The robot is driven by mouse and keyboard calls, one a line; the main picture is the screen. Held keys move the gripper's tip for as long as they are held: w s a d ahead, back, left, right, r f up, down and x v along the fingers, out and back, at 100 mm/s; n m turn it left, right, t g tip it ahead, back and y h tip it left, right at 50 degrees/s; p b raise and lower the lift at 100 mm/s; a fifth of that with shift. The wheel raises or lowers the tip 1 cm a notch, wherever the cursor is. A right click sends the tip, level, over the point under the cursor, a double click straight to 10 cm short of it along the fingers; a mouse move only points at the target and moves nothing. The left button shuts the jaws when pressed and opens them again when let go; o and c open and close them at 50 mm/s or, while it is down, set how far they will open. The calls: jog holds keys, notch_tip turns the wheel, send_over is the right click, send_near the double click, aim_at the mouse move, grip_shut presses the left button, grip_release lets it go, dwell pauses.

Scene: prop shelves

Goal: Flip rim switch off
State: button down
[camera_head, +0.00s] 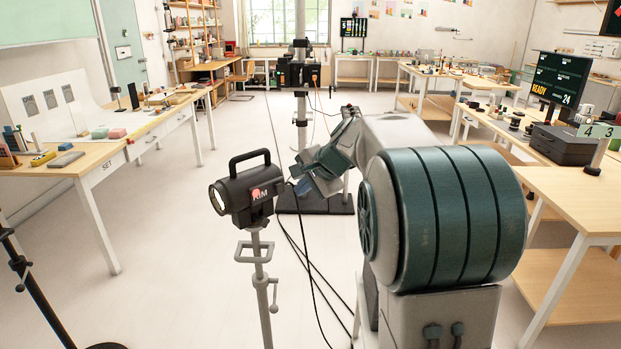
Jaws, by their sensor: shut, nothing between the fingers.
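The rim light (232,198) is a black box lamp with a top handle, on a grey stand left of centre. Its round lens at the left end looks bright. Its side has white lettering, partly covered by a pinkish spot, that looks like "RIM". The switch itself cannot be made out. My gripper (289,184) is shut and empty at the right end of the lamp, very close to it. I cannot tell whether it touches. My arm's large green-grey joint fills the right foreground.
Dark cables hang from the lamp to the floor. Another black stand (40,300) is at the lower left. Wooden tables (575,195) with equipment line the right. The floor (180,270) left of the lamp is clear.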

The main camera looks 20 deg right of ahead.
aim_at(280, 188)
jog(key=w+a+f+p, duration=0.1)
jog(key=w+a+f, duration=0.1)
jog(key=w, duration=0.3)
jog(key=shift+w+a+f, duration=0.2)
jog(key=shift+a+f, duration=0.2)
jog(key=shift+f, duration=0.05)
jog(key=shift+w+a+r+t+b, duration=0.15)
jog(key=shift+r+t+b, duration=0.25)
jog(key=shift+r+b, duration=0.45)
jog(key=shift+f, duration=0.2)
dwell(0.3)
